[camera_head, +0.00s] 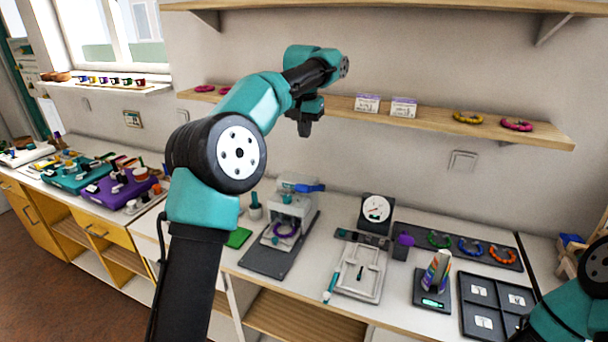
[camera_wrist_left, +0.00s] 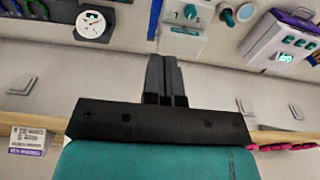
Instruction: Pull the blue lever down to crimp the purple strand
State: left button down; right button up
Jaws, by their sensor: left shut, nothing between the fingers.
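The white crimping press (camera_head: 291,208) stands on a dark grey base on the counter. Its blue lever (camera_head: 311,188) sticks out to the right from near its top. The purple strand (camera_head: 287,229) is a ring at the front of the press. My left gripper (camera_head: 304,132) is shut and empty, high above the press by the wall shelf, pointing down. In the left wrist view its fingers (camera_wrist_left: 167,88) are together, apart from the blue lever (camera_wrist_left: 155,18) and the press (camera_wrist_left: 186,28) at the top. My right arm shows at the lower right; its gripper is out of view.
A wooden shelf (camera_head: 430,119) with cards and bracelets runs along the wall behind my left gripper. A dial gauge (camera_head: 376,209), a white tray frame (camera_head: 359,272) and a dark bracelet board (camera_head: 456,246) lie right of the press. A green pad (camera_head: 238,238) lies left.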

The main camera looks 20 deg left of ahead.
pick_arm(q)
jog(key=f, duration=1)
jog(key=shift+w+f, duration=0.15)
jog(key=shift+w, duration=0.15)
jog(key=shift+s+f, duration=0.55)
jog(key=shift+f, duration=0.2)
jog(key=shift+s+f, duration=0.45)
jog(key=shift+f, duration=0.4)
jog(key=shift+f, duration=0.1)
